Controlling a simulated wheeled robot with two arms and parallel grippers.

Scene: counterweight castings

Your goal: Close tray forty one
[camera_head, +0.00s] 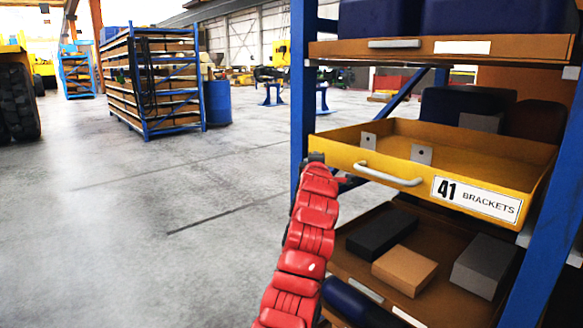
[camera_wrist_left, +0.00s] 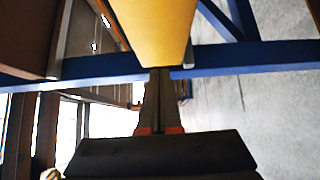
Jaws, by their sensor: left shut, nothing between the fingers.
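Tray forty one (camera_head: 400,172) is a yellow tray with a label reading "41 BRACKETS" and a pale bar handle (camera_head: 388,175) on its front. It stands pulled out of the blue rack, with two small grey brackets (camera_head: 421,154) inside. My left arm rises in red segments to the tray's left front corner; its gripper is mostly hidden there in the head view. In the left wrist view, my left gripper (camera_wrist_left: 160,74) is shut and empty, its tips at the end of a yellow tray surface (camera_wrist_left: 157,28). I cannot tell whether they touch. My right gripper is not in view.
Blue rack posts (camera_head: 303,90) flank the tray. A shelf above (camera_head: 340,48) carries dark blue bins. A lower tray (camera_head: 440,308) holds black, tan and grey blocks. A blue drum (camera_head: 217,103) and another rack stand further back. The floor to the left is clear.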

